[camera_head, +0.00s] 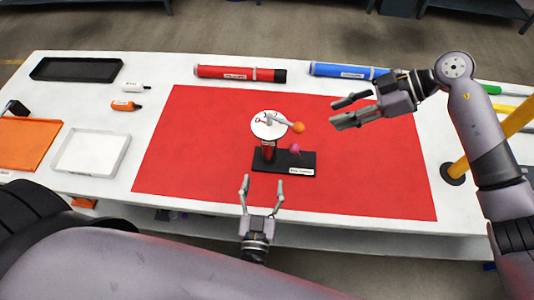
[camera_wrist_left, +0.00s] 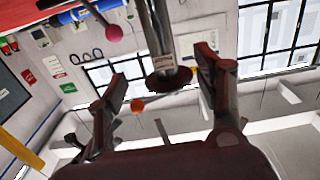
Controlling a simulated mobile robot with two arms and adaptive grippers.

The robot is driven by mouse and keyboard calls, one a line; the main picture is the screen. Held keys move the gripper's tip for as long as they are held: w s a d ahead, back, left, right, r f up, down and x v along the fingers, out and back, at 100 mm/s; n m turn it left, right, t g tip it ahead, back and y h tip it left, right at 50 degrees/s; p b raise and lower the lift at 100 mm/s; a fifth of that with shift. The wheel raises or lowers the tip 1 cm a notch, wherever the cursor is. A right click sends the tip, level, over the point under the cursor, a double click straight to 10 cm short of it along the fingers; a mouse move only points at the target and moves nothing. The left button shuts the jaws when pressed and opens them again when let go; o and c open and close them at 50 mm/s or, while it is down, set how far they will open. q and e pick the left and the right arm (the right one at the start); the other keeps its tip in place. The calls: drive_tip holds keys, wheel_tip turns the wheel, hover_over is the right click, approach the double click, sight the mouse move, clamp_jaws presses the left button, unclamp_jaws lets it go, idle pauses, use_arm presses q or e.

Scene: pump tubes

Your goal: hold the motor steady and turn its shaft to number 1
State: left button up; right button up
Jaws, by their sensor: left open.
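The motor (camera_head: 268,152) stands upright on a black base (camera_head: 300,166) on the red mat. A white round dial (camera_head: 262,133) tops it, with a shaft arm ending in an orange ball (camera_head: 299,127). The dial's numbers are too small to read. A pink ball (camera_head: 295,148) sits lower, above the base. My left gripper (camera_head: 262,181) is open and empty, in front of the base. In the tilted left wrist view, the motor (camera_wrist_left: 156,35) lies beyond and between the open fingers (camera_wrist_left: 160,85). My right gripper (camera_head: 340,111) is open and empty, right of the dial.
The red mat (camera_head: 190,150) is otherwise clear. A red tube (camera_head: 240,73) and a blue tube (camera_head: 345,71) lie behind it. A white tray (camera_head: 92,151), an orange tray (camera_head: 28,146) and small bottles (camera_head: 126,105) are at left. A yellow post (camera_head: 490,138) stands at right.

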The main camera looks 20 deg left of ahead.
sight(268, 149)
use_arm(q)
drive_tip(key=x, duration=1.4)
drive_tip(key=shift+w+f, duration=0.1)
drive_tip(key=shift+w, duration=0.15)
clamp_jaws()
use_arm(e)
drive_tip(key=shift+o, duration=0.3)
